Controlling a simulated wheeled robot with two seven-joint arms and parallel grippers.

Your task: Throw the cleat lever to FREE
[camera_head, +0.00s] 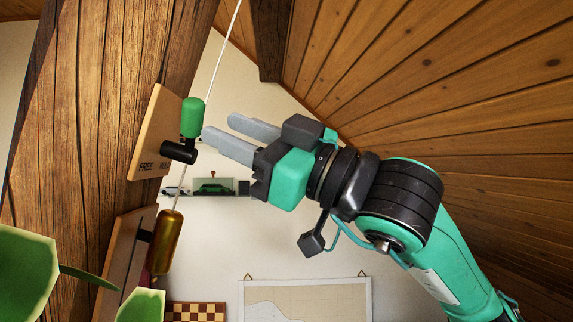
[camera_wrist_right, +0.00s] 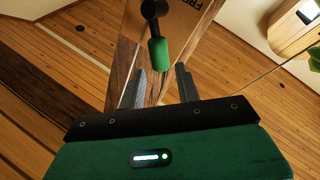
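The cleat lever has a green grip (camera_head: 192,117) on a black pivot (camera_head: 179,152), and the grip stands up from the pivot. It is mounted on a pale wooden plate (camera_head: 150,130) marked FREE at left and HOLD at right, with HOLD partly covered by the pivot. My right gripper (camera_head: 218,126) is open and empty, just right of the grip. In the right wrist view the green grip (camera_wrist_right: 158,56) lies ahead of the gap between the parted fingertips (camera_wrist_right: 160,70), apparently not clasped. My left gripper is not in view.
The plate is fixed to a thick timber post (camera_head: 90,110). A white rope (camera_head: 222,52) runs down past the lever to a brass-coloured weight (camera_head: 165,242). Green leaves (camera_head: 25,270) stand at lower left. A shelf with a toy car (camera_head: 213,187) is on the wall behind.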

